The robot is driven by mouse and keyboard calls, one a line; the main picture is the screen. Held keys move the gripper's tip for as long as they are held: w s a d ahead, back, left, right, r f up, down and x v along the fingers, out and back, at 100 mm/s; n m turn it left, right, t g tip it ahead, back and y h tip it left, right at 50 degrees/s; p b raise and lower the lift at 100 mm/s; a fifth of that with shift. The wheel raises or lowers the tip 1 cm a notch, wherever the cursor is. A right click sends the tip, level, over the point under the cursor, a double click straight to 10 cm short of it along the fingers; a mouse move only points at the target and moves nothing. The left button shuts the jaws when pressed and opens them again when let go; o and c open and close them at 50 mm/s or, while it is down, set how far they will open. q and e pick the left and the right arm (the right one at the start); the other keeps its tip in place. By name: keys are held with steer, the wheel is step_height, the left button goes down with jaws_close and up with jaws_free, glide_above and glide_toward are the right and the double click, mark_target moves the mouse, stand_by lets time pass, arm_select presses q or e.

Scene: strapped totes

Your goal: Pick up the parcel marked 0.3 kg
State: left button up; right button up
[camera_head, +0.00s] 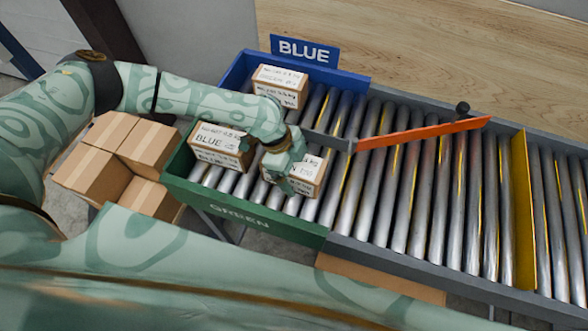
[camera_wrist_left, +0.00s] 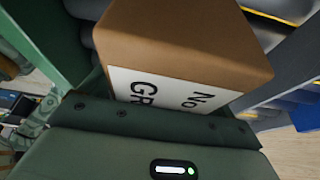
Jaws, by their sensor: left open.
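Three brown parcels with white labels lie on the rollers. One parcel (camera_head: 281,88) is at the back by the blue wall. Another parcel (camera_head: 222,146), its label reading BLUE, is by the green wall at left. The third parcel (camera_head: 307,174) is under my left gripper (camera_head: 285,158), which partly covers it. The weights on the labels are too small or covered to read surely. In the left wrist view a parcel (camera_wrist_left: 185,40) with a label starting "No" and "GR" sits close in front of my open left gripper. My right gripper is not in view.
A blue wall (camera_head: 235,72) with a BLUE sign and a green wall (camera_head: 250,215) edge the rollers. An orange bar (camera_head: 425,132) crosses the rollers, and a yellow divider (camera_head: 523,210) stands at right. Several plain cartons (camera_head: 95,170) stand at left below the arm.

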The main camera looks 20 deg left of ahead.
arm_select(q)
steer(key=c, duration=1.3)
steer(key=shift+o, duration=0.2)
